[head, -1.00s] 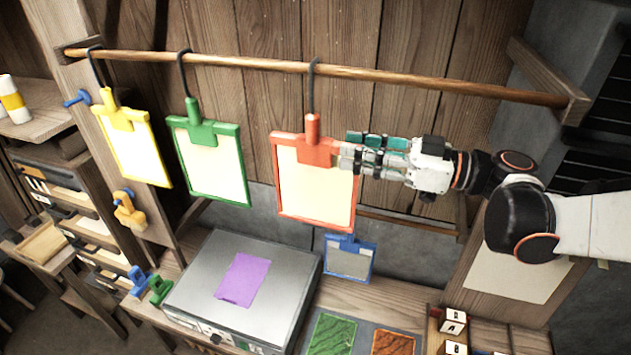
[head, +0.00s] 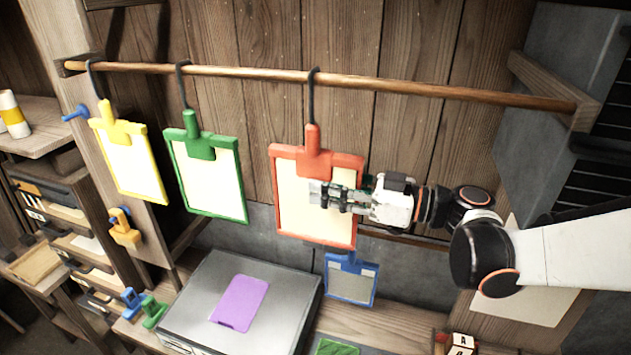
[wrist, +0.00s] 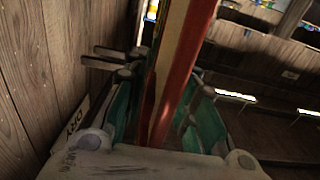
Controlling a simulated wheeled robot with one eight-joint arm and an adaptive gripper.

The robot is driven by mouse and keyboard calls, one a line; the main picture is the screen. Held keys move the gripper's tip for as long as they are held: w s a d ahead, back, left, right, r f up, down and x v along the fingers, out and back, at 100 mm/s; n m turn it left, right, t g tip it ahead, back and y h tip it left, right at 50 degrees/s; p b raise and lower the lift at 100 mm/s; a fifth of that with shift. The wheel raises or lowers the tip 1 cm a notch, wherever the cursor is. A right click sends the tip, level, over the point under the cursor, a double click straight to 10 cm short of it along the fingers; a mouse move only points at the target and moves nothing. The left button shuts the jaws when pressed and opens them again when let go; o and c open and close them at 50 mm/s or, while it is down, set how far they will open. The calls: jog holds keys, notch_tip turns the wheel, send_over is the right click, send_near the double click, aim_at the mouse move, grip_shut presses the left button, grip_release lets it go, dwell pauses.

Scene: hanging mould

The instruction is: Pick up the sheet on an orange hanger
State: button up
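The cream sheet (head: 291,208) sits in an orange-red frame under an orange clip hanger (head: 313,160), which hangs by a dark hook from the wooden rail. My gripper (head: 328,195) is at the right side of this frame, about mid-height, with one finger in front of the sheet; the other is hidden behind it in the head view. In the wrist view, the orange-red frame edge (wrist: 178,85) passes between the green-padded fingers of my gripper (wrist: 165,100). Small gaps seem to show beside the edge, so the fingers look open around it.
A green-framed sheet (head: 205,180) and a yellow-framed sheet (head: 130,165) hang to the left on the wooden rail (head: 420,88). A blue frame (head: 350,280) is below. A grey box (head: 195,290) with a purple sheet (head: 239,303) stands below left. The plank wall is close behind.

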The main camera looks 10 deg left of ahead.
jog(key=shift+a, duration=0.95)
grip_shut()
jog(key=shift+w+r, duration=0.1)
jog(key=shift+r, duration=0.05)
